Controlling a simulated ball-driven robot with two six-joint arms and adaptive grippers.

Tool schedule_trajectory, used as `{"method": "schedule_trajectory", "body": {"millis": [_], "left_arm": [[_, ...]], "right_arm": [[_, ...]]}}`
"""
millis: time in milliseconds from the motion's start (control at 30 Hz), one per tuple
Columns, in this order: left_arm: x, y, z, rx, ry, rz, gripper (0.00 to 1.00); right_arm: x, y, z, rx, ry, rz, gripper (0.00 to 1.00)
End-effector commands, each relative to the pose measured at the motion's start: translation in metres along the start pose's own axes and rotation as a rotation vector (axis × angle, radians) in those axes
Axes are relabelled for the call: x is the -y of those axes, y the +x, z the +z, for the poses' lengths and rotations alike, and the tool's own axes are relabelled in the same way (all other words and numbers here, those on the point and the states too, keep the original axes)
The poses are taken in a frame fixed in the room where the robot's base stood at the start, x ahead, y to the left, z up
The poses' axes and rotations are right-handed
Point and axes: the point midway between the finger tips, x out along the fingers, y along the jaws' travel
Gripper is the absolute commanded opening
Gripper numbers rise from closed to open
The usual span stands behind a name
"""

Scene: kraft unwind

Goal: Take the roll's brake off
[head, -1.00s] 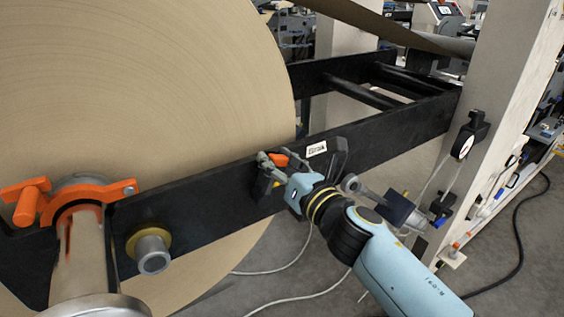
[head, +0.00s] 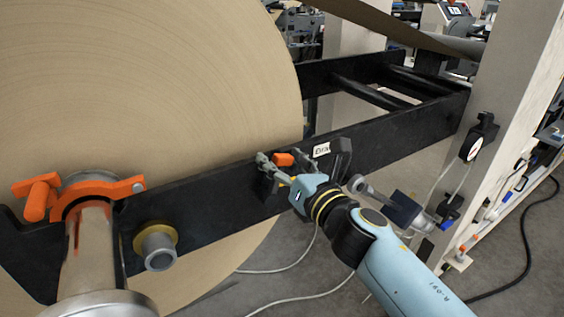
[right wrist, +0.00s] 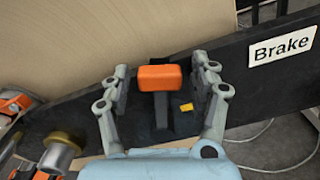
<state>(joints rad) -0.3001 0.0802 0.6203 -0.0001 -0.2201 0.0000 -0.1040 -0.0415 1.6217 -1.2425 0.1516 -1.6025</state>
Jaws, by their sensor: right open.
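The brake lever has an orange handle (right wrist: 160,78) on a dark stem, mounted on the black side beam beside the "Brake" label (right wrist: 281,46). In the head view the orange handle (head: 284,159) shows just beyond my right gripper (head: 280,162). In the right wrist view my right gripper (right wrist: 162,85) is open, with one finger on each side of the handle and a gap on both sides. The big brown paper roll (head: 150,100) stands behind the beam. My left gripper is not in view.
An orange clamp (head: 85,193) holds the roll's shaft at left. Cables lie on the grey floor.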

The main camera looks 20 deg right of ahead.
Motion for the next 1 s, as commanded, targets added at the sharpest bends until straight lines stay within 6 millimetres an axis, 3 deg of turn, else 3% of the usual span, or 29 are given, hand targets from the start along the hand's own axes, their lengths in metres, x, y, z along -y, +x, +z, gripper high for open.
{"method": "schedule_trajectory", "body": {"millis": [167, 267, 700, 1000], "left_arm": [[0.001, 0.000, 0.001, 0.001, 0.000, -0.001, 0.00], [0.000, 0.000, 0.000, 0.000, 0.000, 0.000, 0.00], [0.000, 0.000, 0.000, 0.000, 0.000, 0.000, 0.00], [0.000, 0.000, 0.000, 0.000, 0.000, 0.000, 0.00]], "right_arm": [[0.000, -0.003, 0.000, 0.000, 0.000, 0.000, 0.62], [0.000, -0.015, -0.001, -0.001, -0.001, 0.000, 0.62], [0.000, -0.105, -0.001, -0.003, 0.001, 0.000, 0.62], [0.000, -0.120, 0.000, 0.000, 0.001, 0.000, 0.62]]}}
